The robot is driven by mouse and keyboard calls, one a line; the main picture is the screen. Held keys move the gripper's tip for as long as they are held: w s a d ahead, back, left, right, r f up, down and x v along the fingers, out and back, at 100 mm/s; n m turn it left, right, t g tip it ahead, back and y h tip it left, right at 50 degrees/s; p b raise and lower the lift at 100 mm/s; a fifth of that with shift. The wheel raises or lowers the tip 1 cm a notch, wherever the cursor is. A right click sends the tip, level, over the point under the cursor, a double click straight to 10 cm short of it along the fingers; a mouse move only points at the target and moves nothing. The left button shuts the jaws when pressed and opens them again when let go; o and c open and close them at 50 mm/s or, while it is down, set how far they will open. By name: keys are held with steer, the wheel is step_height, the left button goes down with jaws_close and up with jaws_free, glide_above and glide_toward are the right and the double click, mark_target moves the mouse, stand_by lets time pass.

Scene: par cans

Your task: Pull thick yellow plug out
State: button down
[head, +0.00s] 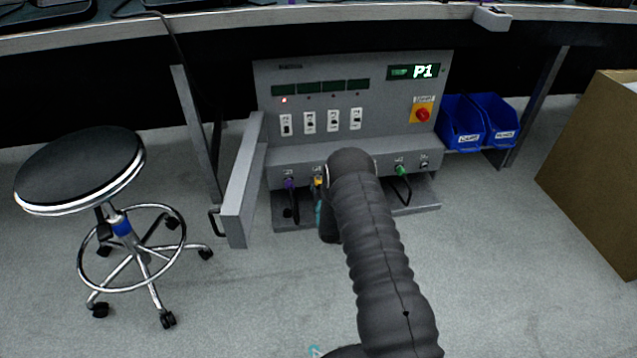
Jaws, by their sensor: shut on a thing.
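The yellow plug (318,182) shows at the lower front of the grey panel unit (380,135), just left of my arm's dark end. It appears to be at its socket; how deep it sits cannot be seen. My gripper (319,200) is at the plug, shut on it, and mostly hidden behind my arm. A purple plug (289,184) with a black cable is to its left. A green plug (401,170) with a black cable is to the right of my arm.
A grey door (243,190) with a handle stands open left of the sockets. A black stool (80,168) is on the left. Blue bins (462,122) and a brown box (595,170) are on the right. A desk edge (250,22) runs above. Floor in front is clear.

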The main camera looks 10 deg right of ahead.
steer(key=shift+s+p, duration=0.45)
steer(key=shift+s, duration=1.9)
